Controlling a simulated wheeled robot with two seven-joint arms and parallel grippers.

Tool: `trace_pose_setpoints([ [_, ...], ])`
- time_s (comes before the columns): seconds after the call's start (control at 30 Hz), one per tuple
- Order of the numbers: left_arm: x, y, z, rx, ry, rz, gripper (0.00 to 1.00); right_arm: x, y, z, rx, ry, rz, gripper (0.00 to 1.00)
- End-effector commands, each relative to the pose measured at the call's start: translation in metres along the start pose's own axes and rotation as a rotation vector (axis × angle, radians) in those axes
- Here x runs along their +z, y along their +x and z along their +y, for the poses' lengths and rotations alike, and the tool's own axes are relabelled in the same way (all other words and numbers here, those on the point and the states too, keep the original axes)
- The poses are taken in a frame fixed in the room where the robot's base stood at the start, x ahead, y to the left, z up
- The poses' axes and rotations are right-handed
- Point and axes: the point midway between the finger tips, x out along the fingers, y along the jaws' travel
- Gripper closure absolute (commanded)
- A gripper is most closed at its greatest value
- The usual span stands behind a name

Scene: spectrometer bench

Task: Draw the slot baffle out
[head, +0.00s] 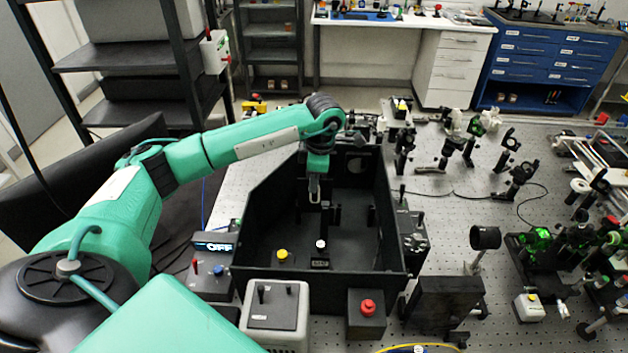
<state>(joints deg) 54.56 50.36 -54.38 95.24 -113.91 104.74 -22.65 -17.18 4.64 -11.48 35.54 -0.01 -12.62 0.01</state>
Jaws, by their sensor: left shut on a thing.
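A black open-topped enclosure (262,222) stands on the perforated bench. My left arm reaches over its back wall, and my left gripper (314,190) points down inside, in the back half. Its jaws are shut on the top of a thin dark piece, which appears to be the slot baffle (326,214). The baffle is dark against the dark interior, so its lower edge and whether it still sits in its slot cannot be made out. My right gripper is not in view.
Inside the enclosure are a yellow-topped knob (282,254) and a white-topped post (320,244). In front stand a grey box (275,312) and a red button box (367,308). A display reading OFF (214,246) is at left. Optics mounts crowd the right side.

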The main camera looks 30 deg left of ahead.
Motion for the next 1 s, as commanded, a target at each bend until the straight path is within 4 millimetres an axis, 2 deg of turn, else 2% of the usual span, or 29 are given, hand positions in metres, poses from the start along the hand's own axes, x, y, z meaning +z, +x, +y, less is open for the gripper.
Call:
trace_pose_setpoints([
  [0.73,-0.004,-0.032,0.000,0.001,0.000,-0.001,1.00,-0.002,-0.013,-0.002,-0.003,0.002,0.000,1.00],
  [1.0,-0.004,-0.035,0.000,0.000,0.000,0.000,1.00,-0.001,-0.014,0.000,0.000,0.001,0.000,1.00],
])
